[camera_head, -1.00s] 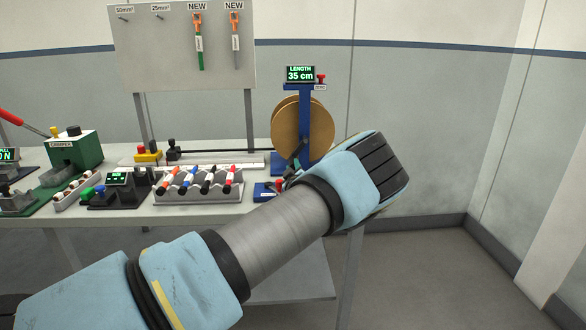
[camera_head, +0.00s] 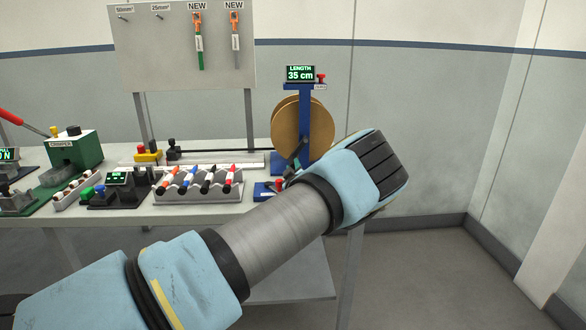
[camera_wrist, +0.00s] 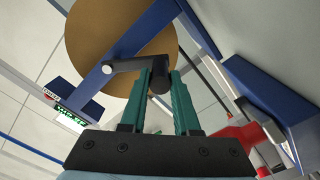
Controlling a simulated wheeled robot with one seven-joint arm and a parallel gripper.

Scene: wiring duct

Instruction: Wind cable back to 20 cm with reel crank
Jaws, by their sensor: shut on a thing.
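The cable reel (camera_head: 303,127) is a tan disc on a blue post (camera_head: 305,110) at the right end of the bench. The display (camera_head: 300,74) on top reads LENGTH 35 cm. In the wrist view, the reel (camera_wrist: 110,35) fills the upper left, with the dark crank arm (camera_wrist: 125,65) in front of it. My gripper (camera_wrist: 160,84) has its two green fingers closed around the black crank knob (camera_wrist: 159,80). In the head view, my wrist hides most of the gripper and the crank.
A red clamp-like part (camera_wrist: 240,137) and a blue block (camera_wrist: 265,95) lie close to the right of my fingers. Floor to the right is clear.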

